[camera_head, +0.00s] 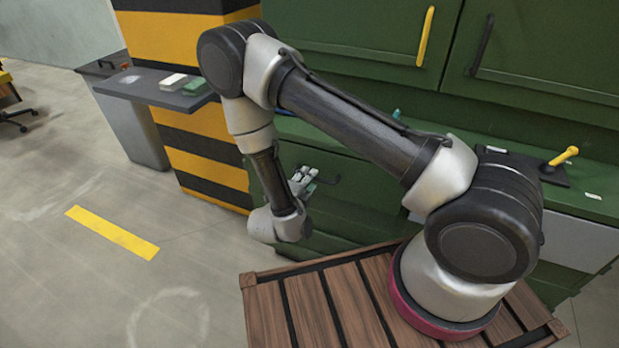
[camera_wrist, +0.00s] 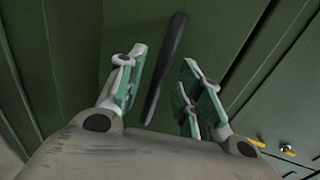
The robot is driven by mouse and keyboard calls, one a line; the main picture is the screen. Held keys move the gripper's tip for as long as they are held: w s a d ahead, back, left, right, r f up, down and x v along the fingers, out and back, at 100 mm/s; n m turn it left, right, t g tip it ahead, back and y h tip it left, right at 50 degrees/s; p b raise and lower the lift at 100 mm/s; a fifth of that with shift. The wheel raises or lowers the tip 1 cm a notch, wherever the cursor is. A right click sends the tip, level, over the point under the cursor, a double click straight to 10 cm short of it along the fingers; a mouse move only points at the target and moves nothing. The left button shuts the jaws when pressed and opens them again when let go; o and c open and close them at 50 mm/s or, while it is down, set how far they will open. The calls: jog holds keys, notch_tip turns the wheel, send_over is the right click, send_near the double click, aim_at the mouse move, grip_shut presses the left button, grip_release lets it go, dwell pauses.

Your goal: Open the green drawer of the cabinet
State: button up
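The green cabinet (camera_head: 345,215) stands behind my arm, with green drawer and door fronts. In the wrist view a green front (camera_wrist: 215,50) fills most of the picture. A dark bar handle (camera_wrist: 168,62) on it lies between my gripper's (camera_wrist: 160,90) two green-padded fingers, nearer the left finger. The fingers are spread apart and I see no contact with the handle; the exact depth is unclear. In the head view my gripper (camera_head: 303,182) is small and faces the cabinet front. The dark handle (camera_head: 327,181) shows beside it, partly hidden. The front looks shut.
Upper cabinet doors carry a yellow handle (camera_head: 425,36) and a black handle (camera_head: 482,45). A yellow lever (camera_head: 564,156) stands on the green counter. A grey shelf (camera_head: 140,88) with small blocks juts from a yellow-black striped pillar (camera_head: 205,148). Open floor lies to the left.

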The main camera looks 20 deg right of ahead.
jog(key=shift+x, duration=1.15)
grip_shut()
